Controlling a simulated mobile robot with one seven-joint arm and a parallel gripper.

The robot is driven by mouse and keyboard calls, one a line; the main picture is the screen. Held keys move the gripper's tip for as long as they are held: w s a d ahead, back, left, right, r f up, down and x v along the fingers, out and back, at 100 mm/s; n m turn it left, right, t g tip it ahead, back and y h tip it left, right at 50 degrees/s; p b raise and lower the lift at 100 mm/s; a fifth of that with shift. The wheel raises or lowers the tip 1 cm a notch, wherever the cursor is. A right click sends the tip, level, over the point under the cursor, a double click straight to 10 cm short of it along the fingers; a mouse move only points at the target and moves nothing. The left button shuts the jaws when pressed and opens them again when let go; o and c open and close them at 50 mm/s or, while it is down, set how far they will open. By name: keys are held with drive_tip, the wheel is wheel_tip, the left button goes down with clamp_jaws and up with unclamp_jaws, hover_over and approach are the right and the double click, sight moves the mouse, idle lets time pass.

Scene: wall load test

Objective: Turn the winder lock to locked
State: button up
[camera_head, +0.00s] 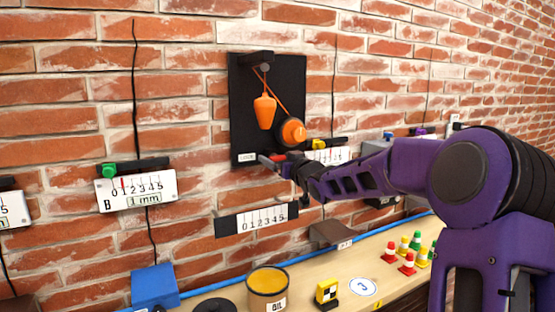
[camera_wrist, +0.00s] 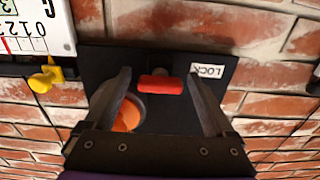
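The winder lock is a small red lever (camera_wrist: 160,85) on a black board (camera_head: 240,100); in the head view it shows as a red bit (camera_head: 276,158) at the board's lower edge. In the wrist view the lever lies crosswise, beside an upside-down white label reading LOCK (camera_wrist: 207,71). My gripper (camera_wrist: 157,77) is open, with one finger on each side of the lever and visible gaps. In the head view my gripper (camera_head: 287,166) partly covers the lever. The orange winder (camera_head: 291,131) sits just above; its edge (camera_wrist: 128,115) shows by one finger.
An orange plumb bob (camera_head: 265,111) hangs on the board. A yellow knob (camera_wrist: 45,78) and scale plate (camera_wrist: 36,30) are beside the board. A scale strip (camera_head: 262,219) is below.

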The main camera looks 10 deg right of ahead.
drive_tip(key=shift+s, duration=0.1)
drive_tip(key=p+v, duration=0.1)
drive_tip(key=v, duration=1.6)
drive_tip(key=shift+s, duration=0.15)
